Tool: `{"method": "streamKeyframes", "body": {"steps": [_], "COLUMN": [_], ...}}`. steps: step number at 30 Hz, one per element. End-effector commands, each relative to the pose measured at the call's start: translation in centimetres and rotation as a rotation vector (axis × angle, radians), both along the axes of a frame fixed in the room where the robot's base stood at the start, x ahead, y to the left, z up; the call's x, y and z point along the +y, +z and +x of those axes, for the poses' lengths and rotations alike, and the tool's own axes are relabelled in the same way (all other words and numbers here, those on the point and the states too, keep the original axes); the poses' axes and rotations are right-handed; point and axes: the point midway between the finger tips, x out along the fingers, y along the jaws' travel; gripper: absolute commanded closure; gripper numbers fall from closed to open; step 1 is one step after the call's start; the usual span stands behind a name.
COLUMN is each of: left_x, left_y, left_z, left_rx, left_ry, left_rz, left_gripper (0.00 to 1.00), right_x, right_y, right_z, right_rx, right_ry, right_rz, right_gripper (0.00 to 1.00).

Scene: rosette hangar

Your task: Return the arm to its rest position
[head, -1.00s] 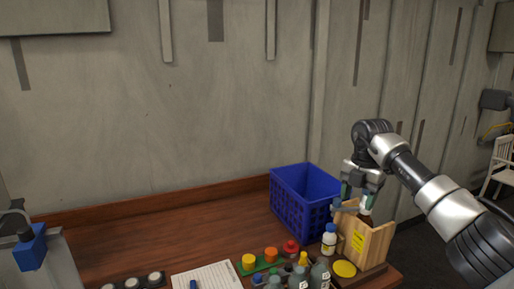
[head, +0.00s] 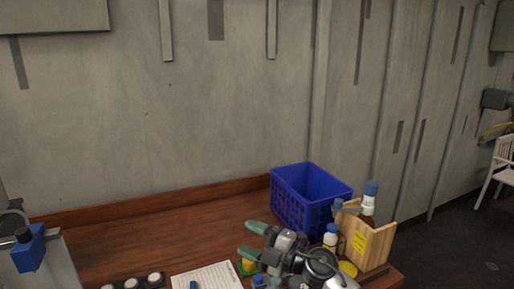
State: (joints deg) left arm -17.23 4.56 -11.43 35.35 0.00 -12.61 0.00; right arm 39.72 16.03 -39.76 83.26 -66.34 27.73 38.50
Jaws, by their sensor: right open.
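My right gripper (head: 254,239) is low over the front right of the wooden table (head: 160,232). Its two green-tipped fingers are apart and point left, with nothing between them. The rest of my right arm runs down out of the bottom of the picture and covers several bottles and coloured caps there. A bottle with a blue cap (head: 370,190) stands upright in the wooden holder (head: 367,243) with a yellow label. My left gripper is not in the picture.
A blue crate (head: 310,194) stands at the back right of the table, close to the holder. The table's left middle is clear.

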Motion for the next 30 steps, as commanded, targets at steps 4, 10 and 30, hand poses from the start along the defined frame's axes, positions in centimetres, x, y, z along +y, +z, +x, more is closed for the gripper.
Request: {"method": "streamKeyframes", "body": {"steps": [4,10,30], "left_x": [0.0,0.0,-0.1], "left_y": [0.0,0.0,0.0], "left_z": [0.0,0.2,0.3], "left_rx": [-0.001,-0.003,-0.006], "left_ry": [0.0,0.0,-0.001], "left_rz": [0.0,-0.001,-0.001], "left_gripper": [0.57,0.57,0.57], "right_x": [-3.7,-11.9,-21.8], "right_y": [-0.7,-6.4,-21.1], "right_z": [-1.8,-5.4,-30.8], "right_rx": [0.138,0.482,1.599], "right_ry": [-0.298,-0.766,-1.419], "right_rz": [0.333,0.576,0.278], "right_gripper": [0.43,0.43,0.43]}}
